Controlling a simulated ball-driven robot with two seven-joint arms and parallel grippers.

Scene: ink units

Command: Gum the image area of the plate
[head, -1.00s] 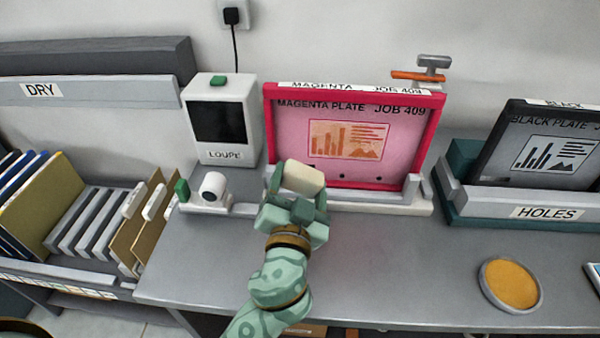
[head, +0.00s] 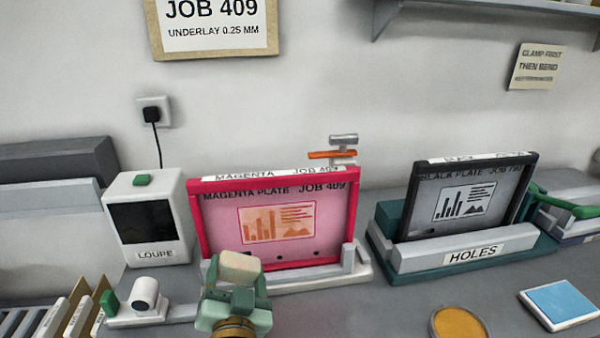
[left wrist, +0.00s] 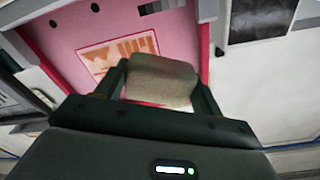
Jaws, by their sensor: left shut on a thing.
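The magenta plate (head: 325,215) stands upright in a pink-red frame, labelled JOB 409. Its image area (head: 276,223) is an orange-tinted panel with bars and lines; it also shows in the left wrist view (left wrist: 118,55). My left gripper (head: 236,283) is in front of the plate's lower left part. It is shut on a cream, sponge-like block (head: 240,266), which shows between the fingers in the left wrist view (left wrist: 160,82). I cannot tell whether the block touches the plate. My right gripper is not in view.
The loupe unit (head: 150,222) stands left of the plate, with a white cylinder (head: 146,291) before it. The black plate (head: 465,206) stands in the HOLES fixture (head: 420,257) at right. A round amber dish (head: 458,325) and a blue pad (head: 560,302) lie at front right.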

